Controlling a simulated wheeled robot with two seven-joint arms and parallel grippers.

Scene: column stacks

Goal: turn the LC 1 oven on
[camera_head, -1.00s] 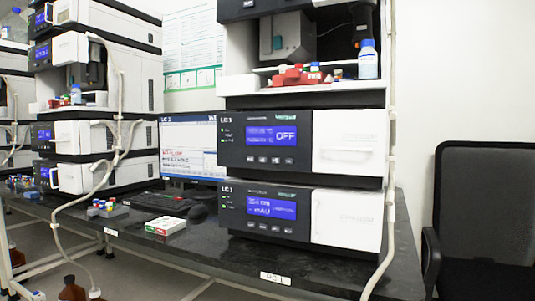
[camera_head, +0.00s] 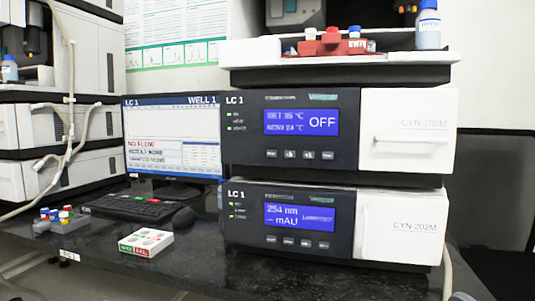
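The LC 1 oven (camera_head: 411,124) is the upper of two stacked modules at the right of the bench. Its blue display (camera_head: 301,122) reads SET 35 °C, NOW 24 °C and OFF. A row of several small buttons (camera_head: 300,155) sits under the display. The white door at its right is closed. The lower LC 1 module (camera_head: 401,225) has a display reading 254 nm and mAU. Neither of my grippers shows in the head view.
A white shelf (camera_head: 440,58) above the oven holds a red rack and a blue-capped bottle (camera_head: 428,28). Left of the modules are a monitor (camera_head: 170,135), keyboard (camera_head: 138,207), mouse (camera_head: 184,217), a white box (camera_head: 147,243) and a vial rack (camera_head: 45,222). The front bench strip is clear.

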